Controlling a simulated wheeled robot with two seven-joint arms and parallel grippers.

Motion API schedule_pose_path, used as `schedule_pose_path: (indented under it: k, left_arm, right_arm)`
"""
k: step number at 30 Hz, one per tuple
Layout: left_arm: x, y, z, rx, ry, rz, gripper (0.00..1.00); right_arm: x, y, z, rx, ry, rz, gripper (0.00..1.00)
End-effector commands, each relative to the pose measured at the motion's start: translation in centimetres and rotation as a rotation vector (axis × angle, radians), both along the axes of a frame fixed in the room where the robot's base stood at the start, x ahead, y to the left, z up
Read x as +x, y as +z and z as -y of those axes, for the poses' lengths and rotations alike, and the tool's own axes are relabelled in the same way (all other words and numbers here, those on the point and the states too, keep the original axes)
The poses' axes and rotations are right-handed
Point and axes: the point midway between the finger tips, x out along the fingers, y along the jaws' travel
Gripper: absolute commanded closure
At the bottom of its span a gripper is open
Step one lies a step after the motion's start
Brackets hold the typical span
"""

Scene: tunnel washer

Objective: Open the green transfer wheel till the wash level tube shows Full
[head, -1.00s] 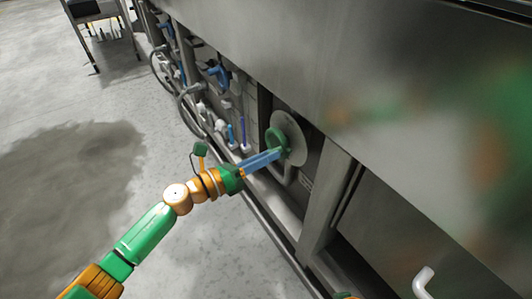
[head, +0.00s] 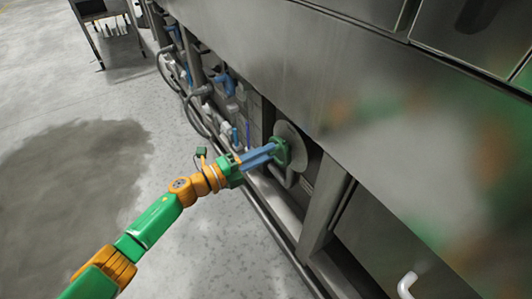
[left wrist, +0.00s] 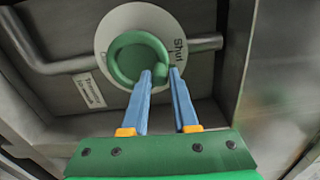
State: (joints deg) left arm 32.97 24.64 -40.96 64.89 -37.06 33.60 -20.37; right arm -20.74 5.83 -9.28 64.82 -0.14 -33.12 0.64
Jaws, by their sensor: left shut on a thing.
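The green transfer wheel (head: 283,145) is mounted in front of a round pale plate (head: 292,138) in a recess of the machine's side. In the left wrist view the wheel (left wrist: 117,63) is a thick green ring, and the plate (left wrist: 112,30) bears the word "Shut" at its right. My left gripper (head: 272,152) has its blue fingers at the wheel. In the left wrist view its fingertips (left wrist: 161,72) are closed on the lower right part of the rim. I cannot make out the wash level tube or its reading for certain. My right gripper is out of view.
Pipes and blue valves (head: 224,84) line the machine's side beyond the wheel. A large steel panel (head: 300,70) overhangs the recess. A white handle (head: 406,285) stands out at the lower right. A cart (head: 104,15) stands far left; the floor between is open.

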Motion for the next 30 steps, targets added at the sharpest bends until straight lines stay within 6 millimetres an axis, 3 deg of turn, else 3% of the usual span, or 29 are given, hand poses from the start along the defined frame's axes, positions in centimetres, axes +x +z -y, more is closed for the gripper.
schedule_pose_path:
  k: [12, 30]
  left_arm:
    - [0.76, 0.39, -0.54, -0.134, 0.005, -0.178, 1.00]
    - [0.88, 0.35, -0.64, -0.166, 0.005, -0.221, 1.00]
  right_arm:
    - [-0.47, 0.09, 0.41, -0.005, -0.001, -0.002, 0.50]
    - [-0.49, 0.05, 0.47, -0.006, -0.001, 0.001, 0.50]
